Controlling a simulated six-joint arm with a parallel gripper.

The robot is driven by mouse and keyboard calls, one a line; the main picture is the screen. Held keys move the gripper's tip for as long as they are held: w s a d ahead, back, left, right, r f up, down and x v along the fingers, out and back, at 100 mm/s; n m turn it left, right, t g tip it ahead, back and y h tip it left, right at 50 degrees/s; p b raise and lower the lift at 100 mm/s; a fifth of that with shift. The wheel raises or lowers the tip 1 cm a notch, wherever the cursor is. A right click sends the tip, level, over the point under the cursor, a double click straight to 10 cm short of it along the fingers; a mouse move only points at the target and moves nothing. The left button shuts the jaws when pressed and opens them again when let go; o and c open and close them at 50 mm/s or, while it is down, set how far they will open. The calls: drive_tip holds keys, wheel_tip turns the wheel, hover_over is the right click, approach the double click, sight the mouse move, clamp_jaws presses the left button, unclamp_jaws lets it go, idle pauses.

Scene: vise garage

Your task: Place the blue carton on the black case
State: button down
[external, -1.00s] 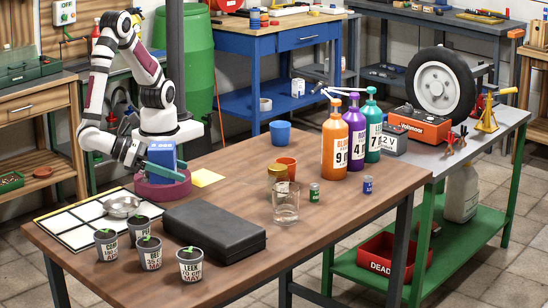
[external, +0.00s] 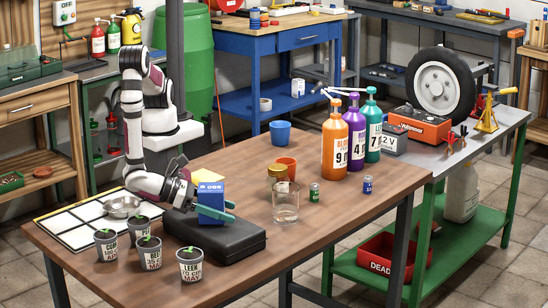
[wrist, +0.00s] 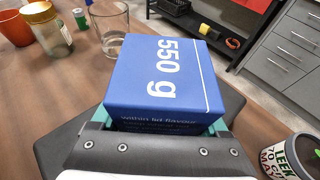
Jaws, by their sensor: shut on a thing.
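The blue carton (external: 211,196) is upright in my gripper (external: 208,210), with a green finger along its side in the external view. In the wrist view the carton (wrist: 165,75) fills the middle, its "550 g" face towards the camera, with the teal fingers at its sides. The black case (external: 235,240) lies flat and closed on the wooden table. The carton is over the case's back part. I cannot tell whether its bottom touches the lid. The dark case (wrist: 55,150) shows partly behind my gripper in the wrist view.
Several potted plants (external: 150,252) stand at the case's left front. A drinking glass (external: 286,205), a gold-lidded jar (external: 278,174) and an orange cup (external: 288,166) stand to its right. A metal bowl (external: 122,207) sits on a white-panelled mat at the left. The front right tabletop is clear.

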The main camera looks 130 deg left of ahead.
drive_tip(key=shift+f, duration=0.1)
unclamp_jaws()
drive_tip(key=v, duration=1.2)
